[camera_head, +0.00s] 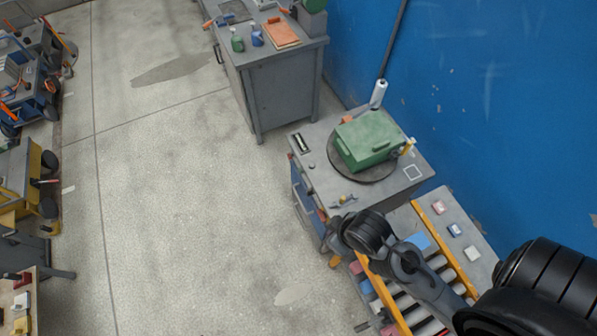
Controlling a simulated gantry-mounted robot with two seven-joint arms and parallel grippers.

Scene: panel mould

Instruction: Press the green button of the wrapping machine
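The wrapping machine (318,134) is a grey table with a dark round turntable (335,168) right of centre. A green case (368,139) sits on the turntable. A small dark panel (300,143) lies at the table's left edge; I cannot make out a green button on it. My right arm comes in from the lower right. Its dark wrist end (340,236) is by the machine's front corner, apart from the panel. Its fingers are too small and hidden to read. My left gripper is not in view.
A roller conveyor (441,262) with orange rails lies under my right arm, beside a grey ledge with small boxes. A grey cabinet (276,92) stands behind the machine, and a blue wall (480,90) rises on the right.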

